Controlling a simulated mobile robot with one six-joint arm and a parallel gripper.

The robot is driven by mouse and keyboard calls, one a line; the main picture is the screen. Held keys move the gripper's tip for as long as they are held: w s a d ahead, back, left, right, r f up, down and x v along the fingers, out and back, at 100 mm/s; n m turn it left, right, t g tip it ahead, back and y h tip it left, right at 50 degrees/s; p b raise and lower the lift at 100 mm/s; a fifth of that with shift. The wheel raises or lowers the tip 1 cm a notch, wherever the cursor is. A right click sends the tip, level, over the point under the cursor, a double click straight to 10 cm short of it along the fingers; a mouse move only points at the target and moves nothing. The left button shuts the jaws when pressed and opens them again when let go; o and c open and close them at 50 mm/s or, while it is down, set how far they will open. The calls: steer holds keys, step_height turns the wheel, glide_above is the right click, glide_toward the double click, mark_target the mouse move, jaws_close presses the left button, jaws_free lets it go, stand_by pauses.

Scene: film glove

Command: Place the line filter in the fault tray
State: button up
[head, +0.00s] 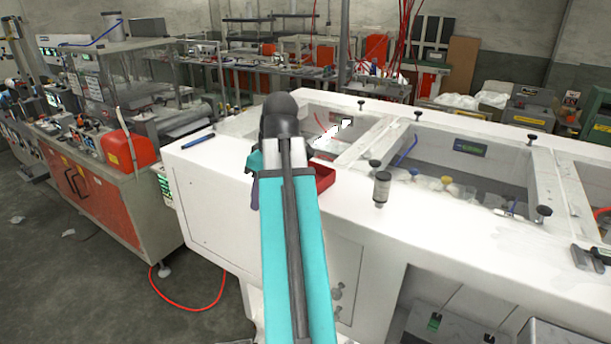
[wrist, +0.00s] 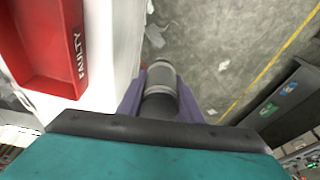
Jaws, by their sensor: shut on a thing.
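The line filter (wrist: 160,78), a grey cylinder with a paler band, sits between the purple fingers of my gripper (wrist: 161,92) in the wrist view. The fingers are shut on it. Behind it I see floor, so it hangs beyond the edge of the white bench. The red fault tray (wrist: 45,45), marked FAULTY, lies to the left in the wrist view. In the head view the tray (head: 325,178) is on the white bench top, partly hidden by my arm. My gripper (head: 255,185) shows left of the arm, and the filter is hidden there.
A grey, dark-capped cylinder (head: 382,187) stands on the bench right of the tray. A blue pen-like object (head: 198,142) lies at the bench's left end. Recessed bays (head: 440,170) with several small containers and black knobs are to the right.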

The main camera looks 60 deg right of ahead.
steer(key=s+d+r+p, duration=0.1)
steer(key=s+d+r, duration=0.4)
steer(key=s, duration=0.5)
steer(key=shift+d+r+p, duration=0.15)
steer(key=shift+r+p, duration=0.15)
steer(key=shift+p, duration=0.05)
steer(key=shift+w+d, duration=0.1)
steer(key=w+d, duration=0.3)
steer(key=d, duration=0.1)
steer(key=w+d+p, duration=0.1)
steer(key=w+d, duration=0.2)
steer(key=d, duration=0.1)
steer(key=w+d+f, duration=0.1)
steer(key=w+d, duration=0.2)
steer(key=d, duration=0.1)
steer(key=shift+w+p, duration=0.15)
steer(key=shift+p, duration=0.2)
steer(key=shift+w+d+f, duration=0.15)
steer(key=shift+d+f, duration=0.05)
steer(key=shift+d, duration=0.05)
steer(key=shift+f, duration=0.15)
